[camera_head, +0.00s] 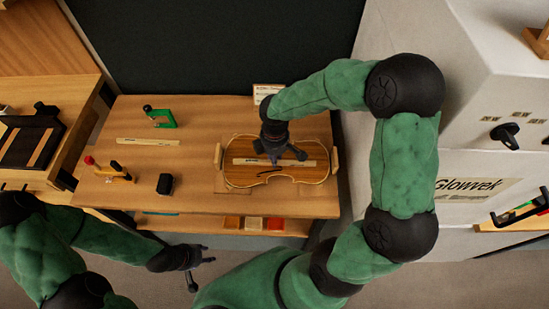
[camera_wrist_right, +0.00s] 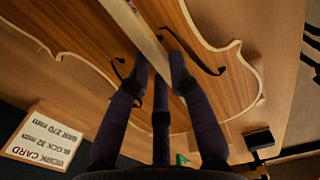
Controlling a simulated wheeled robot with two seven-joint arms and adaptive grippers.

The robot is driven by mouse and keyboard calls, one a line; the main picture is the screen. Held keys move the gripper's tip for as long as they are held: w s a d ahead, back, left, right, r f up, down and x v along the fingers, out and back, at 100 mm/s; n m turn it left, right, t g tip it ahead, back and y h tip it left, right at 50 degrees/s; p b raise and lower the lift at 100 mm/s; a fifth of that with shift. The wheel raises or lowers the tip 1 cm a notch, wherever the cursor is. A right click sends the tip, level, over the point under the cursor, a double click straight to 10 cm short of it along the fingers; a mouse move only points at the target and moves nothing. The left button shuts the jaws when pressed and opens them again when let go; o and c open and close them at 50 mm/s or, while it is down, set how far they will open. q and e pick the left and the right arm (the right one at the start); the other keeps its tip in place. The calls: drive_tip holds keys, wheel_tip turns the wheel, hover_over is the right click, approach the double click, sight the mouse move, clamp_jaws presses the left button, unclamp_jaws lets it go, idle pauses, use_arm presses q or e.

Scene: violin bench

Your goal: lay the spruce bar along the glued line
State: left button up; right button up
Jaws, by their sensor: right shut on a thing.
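The violin plate (camera_head: 240,177) lies flat on the right part of the bench, with two dark f-holes. The pale spruce bar (camera_head: 300,163) runs lengthwise across it. My right gripper (camera_head: 274,158) reaches down over the plate and is shut on the bar near its middle. In the right wrist view the bar (camera_wrist_right: 138,30) passes between the fingers (camera_wrist_right: 160,82). I cannot tell whether its underside touches the plate. The glued line cannot be made out. My left gripper (camera_head: 199,266) hangs in front of the bench, fingers spread, empty.
Wooden end blocks (camera_head: 335,161) flank the plate. A work card (camera_wrist_right: 42,138) stands behind it. On the bench's left are a green clamp (camera_head: 161,118), a pale strip (camera_head: 148,142), a red-knobbed tool (camera_head: 112,173) and a black block (camera_head: 165,184). A shelf with coloured blocks (camera_head: 253,223) sits below.

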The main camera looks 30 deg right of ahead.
drive_tip(key=o, duration=0.9)
drive_tip(key=shift+f, duration=0.1)
drive_tip(key=shift+c, duration=0.2)
wheel_tip(320, 180, up, 12)
drive_tip(key=p, duration=0.4)
drive_tip(key=shift+r, duration=0.2)
